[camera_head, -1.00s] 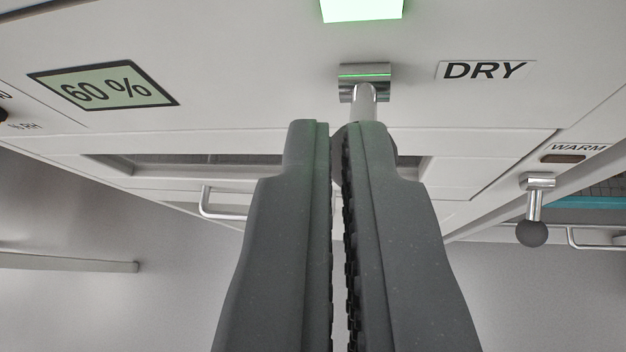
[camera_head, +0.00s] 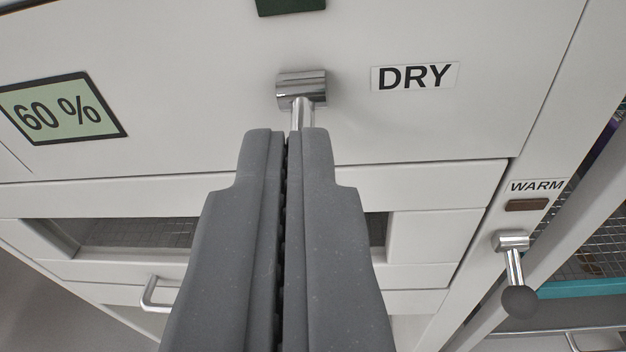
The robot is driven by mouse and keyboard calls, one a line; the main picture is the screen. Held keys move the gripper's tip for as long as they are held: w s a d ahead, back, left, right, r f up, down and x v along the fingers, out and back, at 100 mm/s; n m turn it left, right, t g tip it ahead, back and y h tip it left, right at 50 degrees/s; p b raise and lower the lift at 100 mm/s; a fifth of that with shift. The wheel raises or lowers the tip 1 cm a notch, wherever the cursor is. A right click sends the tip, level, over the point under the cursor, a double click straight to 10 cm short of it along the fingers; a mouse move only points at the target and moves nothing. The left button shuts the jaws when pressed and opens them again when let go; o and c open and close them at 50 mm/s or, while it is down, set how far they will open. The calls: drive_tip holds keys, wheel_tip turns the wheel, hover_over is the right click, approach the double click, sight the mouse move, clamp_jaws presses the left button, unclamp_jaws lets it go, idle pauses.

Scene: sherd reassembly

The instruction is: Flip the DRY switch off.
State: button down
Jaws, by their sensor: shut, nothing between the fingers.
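The DRY switch (camera_head: 301,90) is a chrome lever on the white cabinet front, beside the DRY label (camera_head: 415,77). Its stem points down in the picture and its lower end is hidden behind my fingers. The indicator (camera_head: 291,5) above it, cut by the top edge, is dark green and unlit. My gripper (camera_head: 287,133) is shut and empty, with its fingertips over the lever's stem. Whether the fingertips touch the lever I cannot tell.
A second lever with a dark ball (camera_head: 519,301) hangs under the WARM label (camera_head: 537,186) at right. A display (camera_head: 63,108) reads 60 % at left. A drawer handle (camera_head: 157,294) juts out below. An open wire-mesh compartment (camera_head: 590,240) is at far right.

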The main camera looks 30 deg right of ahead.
drive_tip(key=f+b+v, duration=0.1)
drive_tip(key=b+v, duration=0.3)
drive_tip(key=v, duration=0.8)
drive_tip(key=shift+s+f, duration=0.4)
drive_tip(key=shift+s+b, duration=0.1)
drive_tip(key=shift+b, duration=0.25)
drive_tip(key=shift+r, duration=0.1)
